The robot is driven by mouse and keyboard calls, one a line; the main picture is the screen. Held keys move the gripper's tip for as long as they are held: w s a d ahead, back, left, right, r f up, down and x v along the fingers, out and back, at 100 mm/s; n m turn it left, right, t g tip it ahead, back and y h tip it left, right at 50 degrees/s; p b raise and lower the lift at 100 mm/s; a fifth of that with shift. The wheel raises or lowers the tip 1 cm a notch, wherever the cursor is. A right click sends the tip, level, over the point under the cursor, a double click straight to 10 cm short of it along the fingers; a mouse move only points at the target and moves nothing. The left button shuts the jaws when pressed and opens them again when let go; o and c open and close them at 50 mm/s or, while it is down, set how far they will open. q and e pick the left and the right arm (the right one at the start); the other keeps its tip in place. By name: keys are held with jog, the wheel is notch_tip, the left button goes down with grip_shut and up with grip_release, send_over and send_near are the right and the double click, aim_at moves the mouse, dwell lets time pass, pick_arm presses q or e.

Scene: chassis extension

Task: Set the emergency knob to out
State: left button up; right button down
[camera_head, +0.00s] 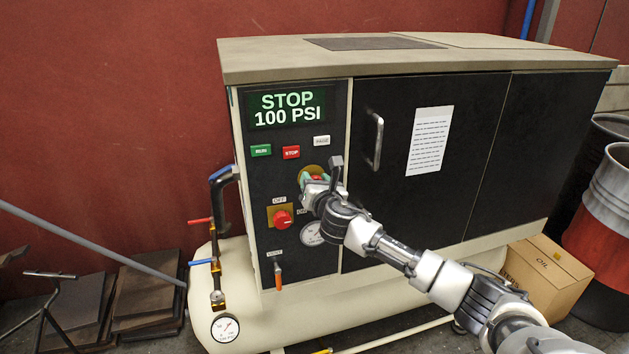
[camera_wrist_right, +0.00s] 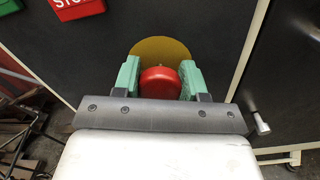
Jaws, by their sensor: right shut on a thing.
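The red emergency knob (camera_wrist_right: 160,82) sits on a round yellow plate (camera_wrist_right: 163,51) on the black control panel. In the right wrist view the green fingertips of my right gripper (camera_wrist_right: 160,79) are on both sides of the knob, shut on it. In the head view my right gripper (camera_head: 315,178) reaches the panel and hides most of the knob, with the yellow plate (camera_head: 314,169) showing around it. The panel display (camera_head: 287,107) reads STOP 100 PSI. How far out the knob stands cannot be told. My left gripper is not in view.
Near the knob are a green RUN button (camera_head: 261,151), a red STOP button (camera_head: 291,152) and a red rotary switch (camera_head: 282,219). A pressure gauge (camera_head: 312,233) sits below my right gripper. A door handle (camera_head: 376,141) stands out to the right. A cardboard box (camera_head: 548,275) is on the floor.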

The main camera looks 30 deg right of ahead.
jog(key=shift+s+a+f+p, duration=0.2)
jog(key=shift+s+p, duration=0.1)
jog(key=shift+s, duration=0.3)
jog(key=c, duration=0.6)
grip_release()
jog(key=shift+s+r, duration=0.15)
jog(key=shift+s, duration=0.1)
jog(key=shift+b+v, duration=0.85)
jog(key=shift+v, duration=4.55)
